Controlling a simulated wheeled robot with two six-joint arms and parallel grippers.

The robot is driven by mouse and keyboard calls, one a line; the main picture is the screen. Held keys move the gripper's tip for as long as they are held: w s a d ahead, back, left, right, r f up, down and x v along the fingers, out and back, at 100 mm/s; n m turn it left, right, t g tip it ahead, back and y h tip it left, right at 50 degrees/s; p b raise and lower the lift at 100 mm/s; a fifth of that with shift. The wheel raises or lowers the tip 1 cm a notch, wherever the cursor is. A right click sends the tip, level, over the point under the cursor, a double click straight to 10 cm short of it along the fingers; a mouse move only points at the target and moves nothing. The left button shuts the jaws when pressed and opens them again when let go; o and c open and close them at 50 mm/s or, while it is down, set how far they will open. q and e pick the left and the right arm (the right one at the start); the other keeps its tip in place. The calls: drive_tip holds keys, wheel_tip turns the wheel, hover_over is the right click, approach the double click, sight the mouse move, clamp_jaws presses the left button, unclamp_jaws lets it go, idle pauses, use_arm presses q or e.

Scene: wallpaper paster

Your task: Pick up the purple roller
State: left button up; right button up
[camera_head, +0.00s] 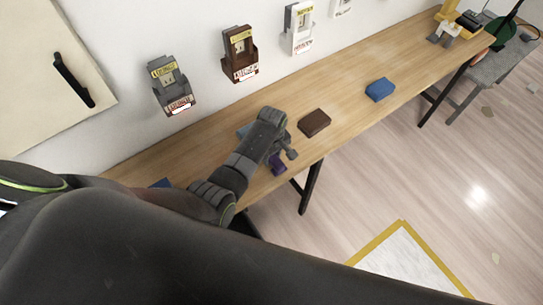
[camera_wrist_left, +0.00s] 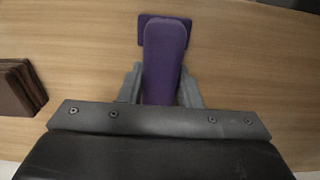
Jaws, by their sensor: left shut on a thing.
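The purple roller (camera_wrist_left: 165,55) stands out in the left wrist view, with its long body between the two grey fingers and a wider flat end beyond them. My left gripper (camera_wrist_left: 162,88) is shut on the roller, one finger on each side. In the head view the purple roller (camera_head: 277,164) shows only in part beside my left gripper (camera_head: 284,155), near the front edge of the wooden table (camera_head: 350,80). I cannot tell whether the roller still touches the table. My right gripper is not in view.
A dark brown block (camera_head: 314,122) lies right of the gripper, and a blue block (camera_head: 379,89) lies farther right. Grey (camera_head: 170,85), brown (camera_head: 240,54) and white (camera_head: 298,28) holders hang on the wall. A yellow-edged white panel (camera_head: 405,262) is on the floor.

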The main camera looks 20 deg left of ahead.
use_arm(q)
wheel_tip(320, 180, up, 10)
drive_tip(key=shift+r+b, duration=0.1)
drive_tip(key=shift+b, duration=0.2)
